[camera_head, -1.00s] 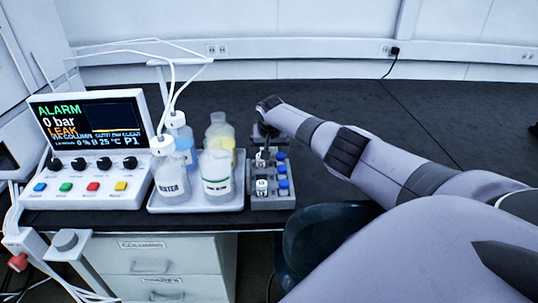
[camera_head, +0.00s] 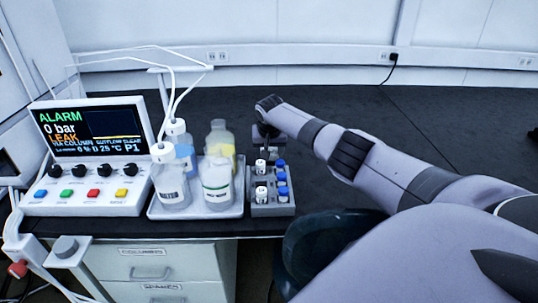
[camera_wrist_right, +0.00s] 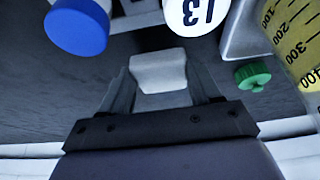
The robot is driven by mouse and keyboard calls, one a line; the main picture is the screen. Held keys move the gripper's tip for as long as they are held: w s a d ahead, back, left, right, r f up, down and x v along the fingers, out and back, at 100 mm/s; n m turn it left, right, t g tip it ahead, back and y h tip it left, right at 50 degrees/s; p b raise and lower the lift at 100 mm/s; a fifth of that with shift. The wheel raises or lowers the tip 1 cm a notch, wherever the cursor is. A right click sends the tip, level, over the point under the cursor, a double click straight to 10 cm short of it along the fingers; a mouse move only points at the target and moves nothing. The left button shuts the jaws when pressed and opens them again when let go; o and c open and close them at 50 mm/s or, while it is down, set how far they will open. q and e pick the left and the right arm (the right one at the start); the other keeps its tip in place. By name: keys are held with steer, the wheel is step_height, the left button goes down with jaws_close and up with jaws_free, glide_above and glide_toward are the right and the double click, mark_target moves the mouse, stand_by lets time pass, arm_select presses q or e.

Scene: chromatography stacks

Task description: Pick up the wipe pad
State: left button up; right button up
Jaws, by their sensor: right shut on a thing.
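The wipe pad (camera_wrist_right: 158,73) is a small white block between the fingers of my right gripper (camera_wrist_right: 158,85) in the right wrist view. The fingers are shut on it from both sides. In the head view my right gripper (camera_head: 266,143) is just behind the grey vial rack (camera_head: 272,209), pointing down. The pad cannot be made out there. My left gripper is in neither view.
White-capped and blue-capped vials (camera_head: 281,190) stand in the rack. Left of it, a tray (camera_head: 196,213) holds several bottles, with tubing above. A control box (camera_head: 82,190) stands further left. A green cap (camera_wrist_right: 253,76) lies near the gripper. The bench behind is clear.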

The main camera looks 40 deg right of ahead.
step_height(320, 180, up, 18)
steer(key=shift+p, duration=0.4)
steer(key=shift+f, duration=0.1)
